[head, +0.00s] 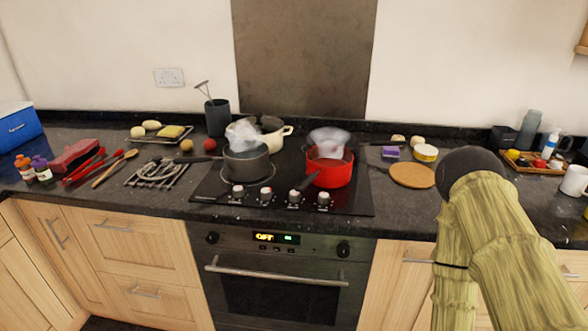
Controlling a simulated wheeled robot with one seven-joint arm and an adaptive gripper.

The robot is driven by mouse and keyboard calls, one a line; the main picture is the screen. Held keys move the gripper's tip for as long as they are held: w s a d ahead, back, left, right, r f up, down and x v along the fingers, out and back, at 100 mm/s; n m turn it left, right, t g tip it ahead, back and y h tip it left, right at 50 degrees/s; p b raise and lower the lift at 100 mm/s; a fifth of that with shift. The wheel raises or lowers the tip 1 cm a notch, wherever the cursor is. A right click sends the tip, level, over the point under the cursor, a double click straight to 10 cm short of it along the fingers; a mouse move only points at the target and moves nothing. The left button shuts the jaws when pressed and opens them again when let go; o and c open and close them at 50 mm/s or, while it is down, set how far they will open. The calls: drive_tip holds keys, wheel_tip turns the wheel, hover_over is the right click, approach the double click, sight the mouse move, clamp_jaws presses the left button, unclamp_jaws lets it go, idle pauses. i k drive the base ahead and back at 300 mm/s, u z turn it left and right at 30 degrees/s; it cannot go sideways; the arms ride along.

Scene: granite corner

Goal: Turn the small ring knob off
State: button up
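A black hob (350,203) is set in the dark counter. Several hob knobs stand in a row along its front: a far left knob (237,191), a second (266,195), a third (294,198) and a far right knob (323,200). I cannot tell which one serves the small ring, and their pointer positions are too small to read. A grey pot (247,168) and a red pan (331,174) stand on the hob behind the knobs, with whitish steam above both. My gripper is not in view; only my arm shows, bent at the right.
A cream pan (282,134) stands behind the grey pot. The red pan's dark handle reaches forward close to the knobs. The oven (277,295) below has its own knobs and a lit display. A round board (412,176) lies right of the hob. A metal rack (157,173) lies left.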

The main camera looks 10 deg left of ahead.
sight(295, 196)
drive_tip(key=z, duration=1.75)
drive_tip(key=k, duration=1.4)
drive_tip(key=u, duration=1.75)
drive_tip(key=i, duration=0.5)
drive_tip(key=z, duration=0.05)
